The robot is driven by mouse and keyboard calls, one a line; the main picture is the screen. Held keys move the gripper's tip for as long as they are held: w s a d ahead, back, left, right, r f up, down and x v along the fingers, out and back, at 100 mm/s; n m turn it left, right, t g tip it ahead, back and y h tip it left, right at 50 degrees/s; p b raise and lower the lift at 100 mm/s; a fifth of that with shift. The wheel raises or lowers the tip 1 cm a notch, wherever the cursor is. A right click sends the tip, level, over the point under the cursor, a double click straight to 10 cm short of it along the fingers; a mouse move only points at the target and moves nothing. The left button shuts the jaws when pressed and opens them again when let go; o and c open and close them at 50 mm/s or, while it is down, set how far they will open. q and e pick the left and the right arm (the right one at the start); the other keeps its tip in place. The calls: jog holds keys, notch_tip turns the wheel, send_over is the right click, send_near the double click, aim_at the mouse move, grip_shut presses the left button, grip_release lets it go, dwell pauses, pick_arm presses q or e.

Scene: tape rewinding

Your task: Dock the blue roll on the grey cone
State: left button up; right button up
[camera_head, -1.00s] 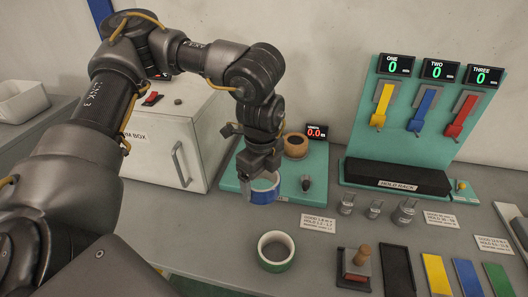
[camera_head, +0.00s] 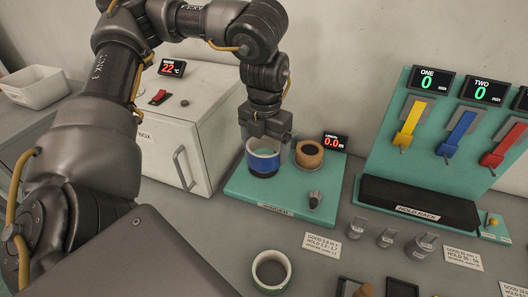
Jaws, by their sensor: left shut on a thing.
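The blue roll (camera_head: 265,164), a blue band with pale rims, is upright over the left part of the green winder board (camera_head: 240,191). My left gripper (camera_head: 266,141) points down from above and is shut on the roll's far wall. I cannot make out the grey cone; the roll and gripper cover that part of the board. I cannot tell whether the roll touches the board or hangs just above it. My right gripper is not in view.
A tan roll (camera_head: 309,152) stands close to the right of the blue roll. A dark knob (camera_head: 315,199) is at the board's front right, and a length display (camera_head: 333,142) behind. A white box (camera_head: 170,140) stands left. A green roll (camera_head: 270,270) lies on the bench in front.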

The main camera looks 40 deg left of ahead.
pick_arm(q)
jog(key=w+a+f, duration=0.3)
jog(key=w+f, duration=0.1)
jog(key=w+a+f+p, duration=0.1)
jog(key=w+a+f, duration=0.3)
jog(key=shift+w+a+f, duration=0.2)
jog(key=shift+w+f, duration=0.05)
jog(key=shift+w+a+f, duration=0.1)
jog(key=shift+f, duration=0.8)
jog(key=shift+w+a+f, duration=0.1)
jog(key=shift+f, duration=0.8)
jog(key=shift+s+f, duration=0.1)
jog(key=shift+f, duration=0.5)
jog(key=o, duration=0.9)
notch_tip(320, 180, up, 13)
jog(key=shift+r+p, duration=0.15)
jog(key=shift+p, duration=0.15)
